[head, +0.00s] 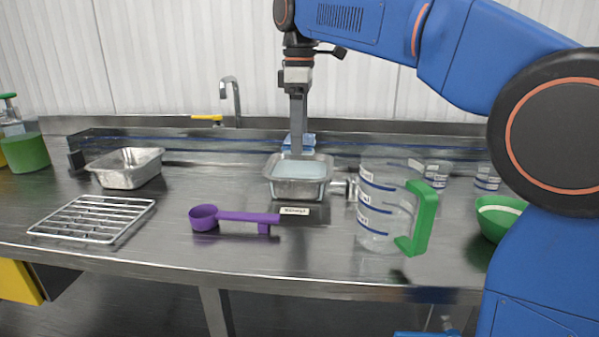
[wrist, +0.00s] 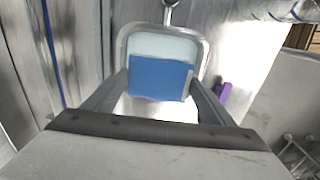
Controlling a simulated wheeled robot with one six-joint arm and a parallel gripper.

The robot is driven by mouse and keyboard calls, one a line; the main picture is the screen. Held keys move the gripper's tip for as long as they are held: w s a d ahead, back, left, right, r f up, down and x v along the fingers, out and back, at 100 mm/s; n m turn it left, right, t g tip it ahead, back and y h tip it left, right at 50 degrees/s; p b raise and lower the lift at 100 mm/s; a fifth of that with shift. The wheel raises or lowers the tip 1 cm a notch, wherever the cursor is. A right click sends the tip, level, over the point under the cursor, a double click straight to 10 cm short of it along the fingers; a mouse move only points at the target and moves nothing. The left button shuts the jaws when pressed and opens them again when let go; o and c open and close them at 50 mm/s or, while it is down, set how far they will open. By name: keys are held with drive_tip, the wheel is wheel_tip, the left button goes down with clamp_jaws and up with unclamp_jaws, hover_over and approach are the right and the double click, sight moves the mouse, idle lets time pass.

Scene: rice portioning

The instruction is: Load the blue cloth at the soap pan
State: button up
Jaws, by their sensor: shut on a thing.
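The soap pan (head: 299,190) is a metal pan of pale bluish liquid near the middle of the counter. In the wrist view the pan (wrist: 125,42) lies beyond the blue cloth (wrist: 160,78), a flat blue rectangle between my fingers. My gripper (wrist: 160,92) is shut on the cloth. In the head view my gripper (head: 297,151) points down at the pan's far part, and a bit of the cloth (head: 308,141) shows there. The cloth looks to be above or at the liquid; I cannot tell whether it touches it.
A clear jug with a green handle (head: 420,215) stands right of the pan. A purple scoop (head: 235,215) and a small label (head: 294,211) lie in front. A wire rack (head: 92,219) and an empty metal pan (head: 128,172) are at left. A tap (head: 232,95) stands behind.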

idle(0.4)
drive_tip(key=shift+r, duration=2)
